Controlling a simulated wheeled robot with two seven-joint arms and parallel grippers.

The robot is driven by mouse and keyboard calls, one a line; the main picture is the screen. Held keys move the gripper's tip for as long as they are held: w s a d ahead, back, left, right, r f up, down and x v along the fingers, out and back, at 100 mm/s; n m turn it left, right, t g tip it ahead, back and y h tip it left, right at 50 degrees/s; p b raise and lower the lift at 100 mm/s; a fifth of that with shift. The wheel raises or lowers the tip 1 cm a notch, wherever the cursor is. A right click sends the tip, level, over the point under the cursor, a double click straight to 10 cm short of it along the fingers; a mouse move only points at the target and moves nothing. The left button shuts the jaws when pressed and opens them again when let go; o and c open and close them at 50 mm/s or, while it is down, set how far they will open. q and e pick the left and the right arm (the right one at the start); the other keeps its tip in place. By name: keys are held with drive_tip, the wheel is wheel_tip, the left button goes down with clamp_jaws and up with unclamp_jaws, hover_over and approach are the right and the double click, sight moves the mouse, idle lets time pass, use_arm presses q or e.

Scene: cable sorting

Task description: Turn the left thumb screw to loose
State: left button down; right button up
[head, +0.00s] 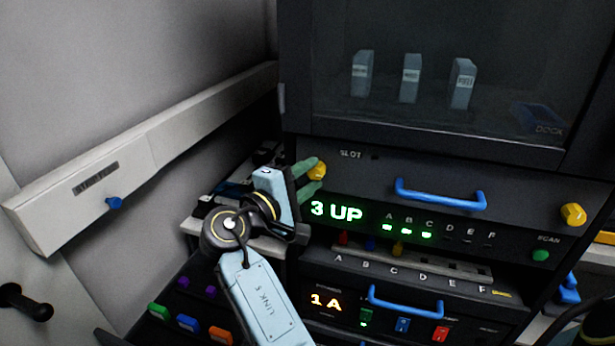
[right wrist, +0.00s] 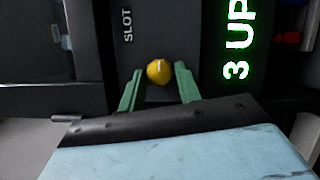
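The left thumb screw (head: 317,171) is a yellow knob at the left end of the upper drawer panel, beside the SLOT label. It also shows in the right wrist view (right wrist: 159,72), with a pale line on its face. My right gripper (head: 312,177) has its green fingers on either side of this knob. In the right wrist view the fingers (right wrist: 158,80) are spread, with a small gap beside the knob. I cannot tell whether either finger touches it. The right thumb screw (head: 573,214) is a similar yellow knob at the panel's other end. My left gripper is not in view.
A blue handle (head: 455,194) crosses the upper panel above a lit "3 UP" display (head: 336,211). A lower unit has another blue handle (head: 406,303). A dark window (head: 440,80) with pale blocks is above. A pale rail (head: 150,150) runs along the left wall.

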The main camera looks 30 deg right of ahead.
drive_tip(key=shift+o, duration=1.3)
